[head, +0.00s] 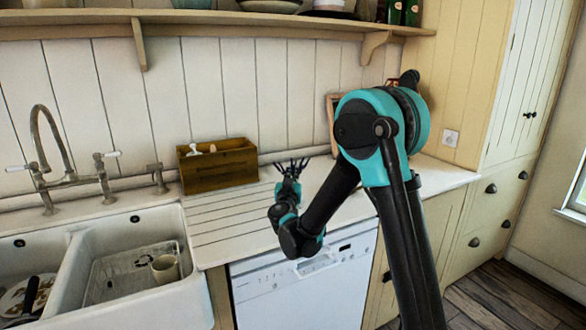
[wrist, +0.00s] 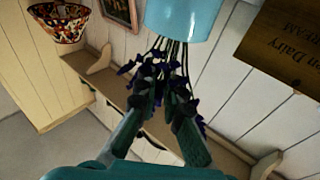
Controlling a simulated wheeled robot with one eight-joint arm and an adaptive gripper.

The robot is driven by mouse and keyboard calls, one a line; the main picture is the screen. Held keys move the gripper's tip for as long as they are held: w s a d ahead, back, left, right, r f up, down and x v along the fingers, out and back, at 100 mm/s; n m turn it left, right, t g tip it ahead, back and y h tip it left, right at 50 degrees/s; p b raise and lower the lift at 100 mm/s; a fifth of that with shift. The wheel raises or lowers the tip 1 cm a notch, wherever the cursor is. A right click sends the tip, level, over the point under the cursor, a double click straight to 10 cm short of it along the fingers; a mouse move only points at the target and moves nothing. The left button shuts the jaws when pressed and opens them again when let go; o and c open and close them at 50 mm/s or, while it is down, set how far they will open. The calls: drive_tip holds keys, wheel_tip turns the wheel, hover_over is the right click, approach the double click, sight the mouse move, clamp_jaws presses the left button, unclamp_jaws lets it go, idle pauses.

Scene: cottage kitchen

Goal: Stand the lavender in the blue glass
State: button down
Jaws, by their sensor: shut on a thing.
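In the wrist view, a light blue glass (wrist: 183,16) shows at the top edge, partly cut off. The lavender (wrist: 160,70) has dark purple heads and thin stems. Its heads lie around my fingertips and its stems run up to the glass's rim. I cannot tell whether the stem ends are inside the glass or in front of it. My gripper (wrist: 165,98) is shut on the lavender. In the head view, my gripper (head: 288,178) is over the counter, with dark sprigs around its tip. I cannot make out the glass there.
A wooden box (head: 218,165) stands left on the counter (head: 225,222) and also shows in the wrist view (wrist: 290,38). A double sink (head: 120,262) with a tap (head: 48,150) is farther left. A shelf (head: 225,25) runs above. A patterned bowl-like thing (wrist: 57,22) shows in the wrist view.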

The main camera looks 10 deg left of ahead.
drive_tip(key=shift+f, duration=0.25)
drive_tip(key=c, duration=1.6)
unclamp_jaws()
drive_tip(key=s, duration=0.3)
drive_tip(key=s+f, duration=0.1)
drive_tip(key=s, duration=0.3)
drive_tip(key=shift+s+f, duration=0.2)
